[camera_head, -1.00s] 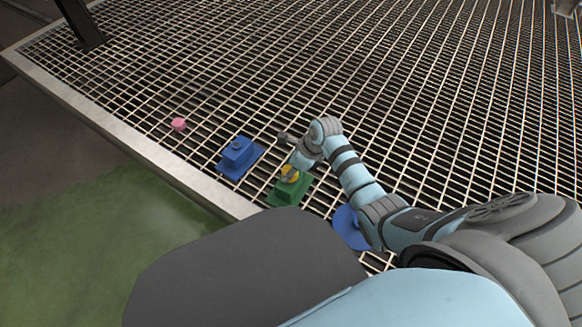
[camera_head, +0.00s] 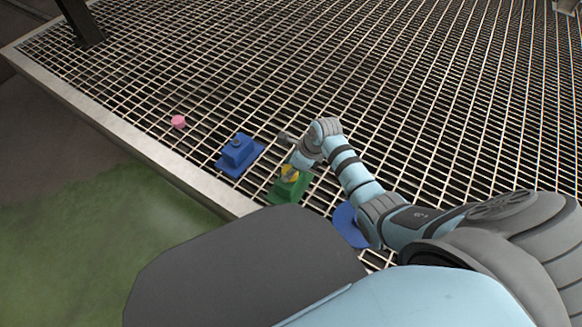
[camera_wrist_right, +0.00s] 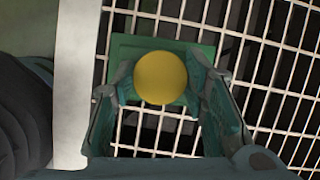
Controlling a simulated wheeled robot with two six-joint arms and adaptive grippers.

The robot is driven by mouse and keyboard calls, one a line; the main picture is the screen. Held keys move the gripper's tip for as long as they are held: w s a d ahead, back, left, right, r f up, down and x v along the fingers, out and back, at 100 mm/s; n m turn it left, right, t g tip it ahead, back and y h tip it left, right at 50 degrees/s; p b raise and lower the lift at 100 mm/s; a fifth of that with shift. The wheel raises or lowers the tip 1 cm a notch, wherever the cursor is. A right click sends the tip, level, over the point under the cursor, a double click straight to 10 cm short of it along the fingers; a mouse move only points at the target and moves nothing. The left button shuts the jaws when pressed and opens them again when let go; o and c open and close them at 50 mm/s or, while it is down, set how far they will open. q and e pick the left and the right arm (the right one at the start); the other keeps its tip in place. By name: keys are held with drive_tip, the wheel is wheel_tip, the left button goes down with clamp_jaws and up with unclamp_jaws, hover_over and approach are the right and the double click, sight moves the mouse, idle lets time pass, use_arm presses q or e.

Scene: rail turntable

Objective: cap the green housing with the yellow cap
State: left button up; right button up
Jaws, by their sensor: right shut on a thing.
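The green housing (camera_head: 287,191) stands on the grating near its front-left edge; it also shows in the right wrist view (camera_wrist_right: 124,48), under and behind the cap. The yellow cap (camera_wrist_right: 161,78) is a round disc between the fingers of my right gripper (camera_wrist_right: 160,82). It also shows in the head view (camera_head: 290,173) at the top of the housing. My right gripper is shut on the cap, directly over the housing. The cap hides the housing's top, so I cannot tell whether the cap touches it. My left gripper is not in view.
A blue housing (camera_head: 238,153) stands left of the green one. A small pink piece (camera_head: 178,121) lies farther left. A blue round thing (camera_head: 348,226) is partly hidden by my right arm. The grating (camera_head: 330,60) behind is clear, and its metal rim (camera_head: 130,138) runs along the left.

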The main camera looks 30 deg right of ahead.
drive_tip(key=o, duration=1.1)
drive_tip(key=v, duration=1.2)
